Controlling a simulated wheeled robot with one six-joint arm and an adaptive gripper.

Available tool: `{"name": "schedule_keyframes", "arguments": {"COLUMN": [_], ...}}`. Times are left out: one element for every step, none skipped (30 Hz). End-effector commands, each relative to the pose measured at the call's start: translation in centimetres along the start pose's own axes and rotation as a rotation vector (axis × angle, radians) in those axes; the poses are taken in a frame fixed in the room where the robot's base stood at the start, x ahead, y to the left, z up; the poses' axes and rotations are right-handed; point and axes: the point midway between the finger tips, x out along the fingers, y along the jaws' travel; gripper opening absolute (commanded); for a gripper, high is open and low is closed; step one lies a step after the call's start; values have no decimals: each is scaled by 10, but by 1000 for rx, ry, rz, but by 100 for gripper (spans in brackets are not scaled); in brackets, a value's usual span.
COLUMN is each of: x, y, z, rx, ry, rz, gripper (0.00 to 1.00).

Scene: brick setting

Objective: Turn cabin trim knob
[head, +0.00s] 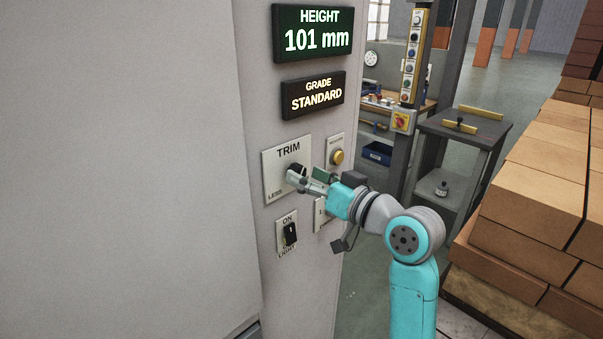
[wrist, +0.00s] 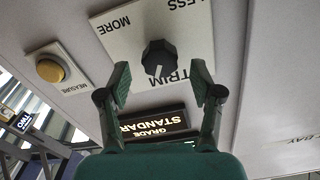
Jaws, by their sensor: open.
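The trim knob (wrist: 159,58) is a black pointer knob on a white plate (wrist: 117,38) marked TRIM, LESS and MORE. In the wrist view, which shows the panel upside down, it stands between and beyond my two open fingers (wrist: 164,88), with a gap on either side. In the head view my gripper (head: 300,178) is at the trim plate (head: 274,191) and partly hides the knob. I cannot tell from the head view whether a finger touches it.
A height display (head: 312,33) reads 101 mm and a grade display (head: 313,95) reads STANDARD. A yellow measure button (wrist: 50,70) is beside the trim plate. A light switch (head: 289,234) is below it. Stacked bricks (head: 535,175) stand at the right.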

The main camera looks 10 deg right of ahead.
Motion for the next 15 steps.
{"name": "schedule_keyframes", "arguments": {"x": [7,10,13,15,17,19,20,21,22,22,22,22,22,22,22], "y": [0,0,0,0,0,0,0,0,0,0,0,0,0,0,0], "z": [0,0,0,0,0,0,0,0,0,0,0,0,0,0,0], "rx": [1,0,0,0,0,0,0,0,0,0,0,0,0,0,0], "ry": [-1,-1,-1,0,0,0,0,0,0,0,0,0,0,0,0], "rz": [-2,-2,-1,-1,0,0,1,1,1,1,1,1,1,1,1], "gripper": [65,65,65,65,65,65,65,65,65,65,65,65,65,65,65]}}
